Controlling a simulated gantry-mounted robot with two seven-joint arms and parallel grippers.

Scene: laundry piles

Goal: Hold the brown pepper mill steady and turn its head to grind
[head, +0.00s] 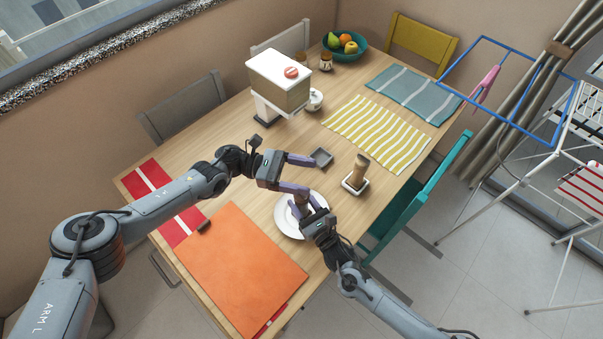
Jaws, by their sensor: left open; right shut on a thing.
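A small brown thing (301,198), which looks like the pepper mill, is above the white plate (283,222) near the table's front edge. My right gripper (303,207) is shut on it; the fingers and the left gripper's lower finger hide much of it. My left gripper (311,175) is open, its two purple fingers spread wide and pointing right, just above and behind the brown thing. Nothing shows between its fingers. A taller tan mill-shaped thing (359,170) stands upright in a small white square dish (352,187) to the right.
A small dark grey square dish (322,157) lies just beyond the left gripper. A white-topped box on a scale-like stand (279,84) and a teal fruit bowl (345,53) are farther back. A yellow striped runner (377,134) and an orange mat (240,270) lie flat. A teal chair (418,200) borders the right edge.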

